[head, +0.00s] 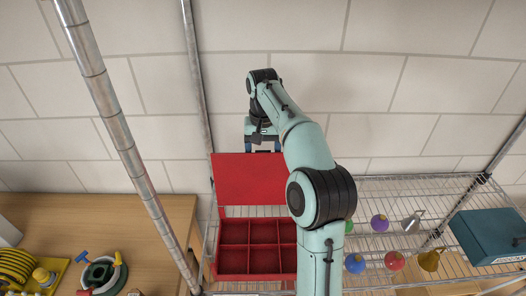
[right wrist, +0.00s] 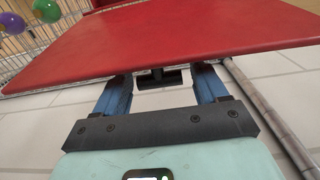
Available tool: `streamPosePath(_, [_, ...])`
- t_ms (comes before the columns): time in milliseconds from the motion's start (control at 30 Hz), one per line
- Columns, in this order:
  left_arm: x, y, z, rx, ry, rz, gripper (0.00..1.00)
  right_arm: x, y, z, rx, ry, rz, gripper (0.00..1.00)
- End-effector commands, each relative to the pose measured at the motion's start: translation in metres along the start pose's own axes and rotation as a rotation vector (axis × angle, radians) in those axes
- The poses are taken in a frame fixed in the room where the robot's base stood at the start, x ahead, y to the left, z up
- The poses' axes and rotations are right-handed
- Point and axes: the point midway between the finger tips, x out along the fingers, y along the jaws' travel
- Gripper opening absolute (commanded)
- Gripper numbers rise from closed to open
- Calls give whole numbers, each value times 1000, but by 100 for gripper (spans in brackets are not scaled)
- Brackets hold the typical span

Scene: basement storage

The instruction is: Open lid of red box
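The red box (head: 232,262) sits on the wire shelf, its divided compartments showing from above and looking empty. Its red lid (head: 245,180) is raised at the back of the box; it also fills the top of the right wrist view (right wrist: 190,35). My right arm reaches over the box's right part and hides it. My right gripper (head: 263,148) is at the lid's far upper edge. In the right wrist view its blue fingers (right wrist: 162,85) are spread apart, their tips partly hidden by the lid. A dark piece shows between them. My left gripper is not in view.
Coloured ball-like ornaments (head: 379,223) and a teal box (head: 490,236) are on the wire shelf (head: 385,190) to the right. A metal post (head: 115,125) stands left. A wooden table (head: 95,213) holds toys and tools. A block wall is behind.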

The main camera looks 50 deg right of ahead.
Motion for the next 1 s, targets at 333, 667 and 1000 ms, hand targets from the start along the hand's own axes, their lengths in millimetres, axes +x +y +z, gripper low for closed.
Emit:
streamPosePath(333, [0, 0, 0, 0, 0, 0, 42, -18, 0, -1, 0, 4, -2, 72])
streamPosePath(667, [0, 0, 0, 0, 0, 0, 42, -59, 0, -2, 1, 2, -1, 72])
streamPosePath(1000, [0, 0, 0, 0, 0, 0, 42, -75, 0, 0, 0, 0, 0, 72])
